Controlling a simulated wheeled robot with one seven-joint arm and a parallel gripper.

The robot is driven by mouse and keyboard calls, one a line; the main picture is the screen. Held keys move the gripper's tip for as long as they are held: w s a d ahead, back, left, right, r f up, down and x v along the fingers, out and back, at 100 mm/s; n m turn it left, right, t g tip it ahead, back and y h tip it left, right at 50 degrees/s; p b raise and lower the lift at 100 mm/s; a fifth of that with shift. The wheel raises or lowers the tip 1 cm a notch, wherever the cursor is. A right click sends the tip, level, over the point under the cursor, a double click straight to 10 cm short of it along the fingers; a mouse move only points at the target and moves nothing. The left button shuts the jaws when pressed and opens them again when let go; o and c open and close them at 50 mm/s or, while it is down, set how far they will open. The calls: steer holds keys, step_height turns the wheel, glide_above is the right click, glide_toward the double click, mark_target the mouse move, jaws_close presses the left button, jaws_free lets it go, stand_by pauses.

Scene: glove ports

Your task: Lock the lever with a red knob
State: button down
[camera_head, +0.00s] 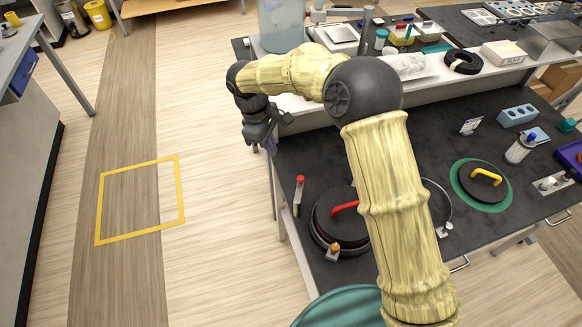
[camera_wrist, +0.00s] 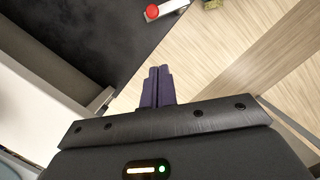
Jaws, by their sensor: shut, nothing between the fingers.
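The lever with a red knob (camera_head: 299,193) stands near the left edge of the dark bench, its knob at the upper end. It sits left of a round black port cover (camera_head: 327,226) with a red handle. In the wrist view the red knob (camera_wrist: 152,12) and its pale lever arm show at the top edge, beyond my fingertips. My gripper (camera_head: 271,149) is up and behind the lever, near the bench's left edge, and apart from it. Its purple fingers (camera_wrist: 158,72) are shut and empty.
An orange-knobbed latch (camera_head: 333,252) sits at the port's front, and a silver latch (camera_head: 445,230) at its right. My arm hides part of the port. A yellow-handled cover (camera_head: 481,185) lies farther right. Open floor lies left of the bench.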

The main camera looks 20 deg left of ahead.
mark_target(299, 188)
steer(key=d+f+p, duration=0.4)
steer(key=d+f, duration=0.1)
steer(key=f, duration=0.3)
steer(key=shift+w+d+p, duration=0.15)
steer(key=shift+d+p, duration=0.15)
